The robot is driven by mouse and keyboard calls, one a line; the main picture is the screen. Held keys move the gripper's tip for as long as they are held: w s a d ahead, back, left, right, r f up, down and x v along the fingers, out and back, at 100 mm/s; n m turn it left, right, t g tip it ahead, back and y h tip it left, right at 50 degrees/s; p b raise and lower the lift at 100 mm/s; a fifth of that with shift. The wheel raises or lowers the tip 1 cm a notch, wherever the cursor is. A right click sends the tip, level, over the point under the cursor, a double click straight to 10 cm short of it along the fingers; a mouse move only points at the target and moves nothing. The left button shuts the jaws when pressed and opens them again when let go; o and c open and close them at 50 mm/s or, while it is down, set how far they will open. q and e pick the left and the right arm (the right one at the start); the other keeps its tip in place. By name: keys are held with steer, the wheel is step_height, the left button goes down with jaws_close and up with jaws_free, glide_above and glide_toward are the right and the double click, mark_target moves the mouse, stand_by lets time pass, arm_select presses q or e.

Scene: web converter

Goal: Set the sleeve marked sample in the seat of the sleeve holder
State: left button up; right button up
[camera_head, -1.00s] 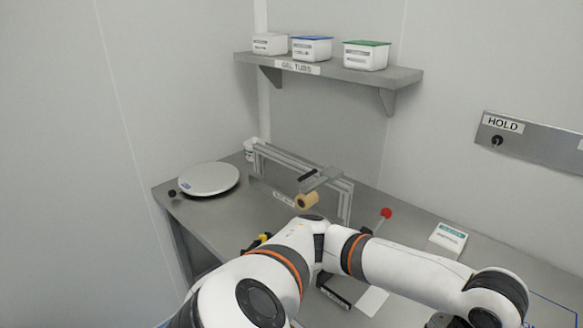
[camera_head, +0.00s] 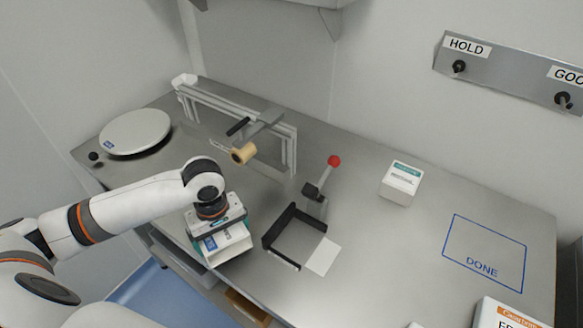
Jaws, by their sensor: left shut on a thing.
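My left gripper (camera_head: 214,215) points down near the front edge of the bench. It is shut on a white box-like sleeve (camera_head: 236,240) with a blue mark on its side; the lettering is too small to read. The gripper covers the sleeve's top, and the fingertips are hard to make out. To its right is a black angled frame (camera_head: 273,235) that looks like the sleeve holder, apart from the sleeve. Its open seat area shows bare metal. A lever with a red knob (camera_head: 334,160) stands behind it. My right gripper is not in view.
A white card (camera_head: 322,257) lies right of the black frame. An aluminium rail frame (camera_head: 230,112) with a tan roll (camera_head: 243,154) stands behind. A round plate (camera_head: 135,132) is at left, a white box (camera_head: 401,182) at right. The blue DONE outline (camera_head: 484,255) is empty.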

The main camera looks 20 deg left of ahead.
arm_select(q)
steer(key=w, duration=0.2)
steer(key=w+d+p, duration=0.1)
steer(key=w, duration=0.3)
steer(key=shift+w+d+r, duration=0.15)
steer(key=shift+w+r, duration=0.05)
steer(key=shift+r, duration=0.15)
steer(key=w, duration=0.2)
steer(key=w+d+p, duration=0.1)
steer(key=w, duration=0.1)
steer(key=shift+w, duration=0.4)
glide_above(270, 204)
steer(key=s, duration=0.1)
steer(key=shift+a+f+p, duration=0.15)
steer(key=shift+f+p, duration=0.1)
steer(key=shift+p, duration=0.1)
steer(key=shift+w, duration=0.45)
step_height(270, 204, down, 3)
steer(key=shift+w+p, duration=0.1)
steer(key=shift+p, duration=0.55)
steer(key=shift+f, duration=0.25)
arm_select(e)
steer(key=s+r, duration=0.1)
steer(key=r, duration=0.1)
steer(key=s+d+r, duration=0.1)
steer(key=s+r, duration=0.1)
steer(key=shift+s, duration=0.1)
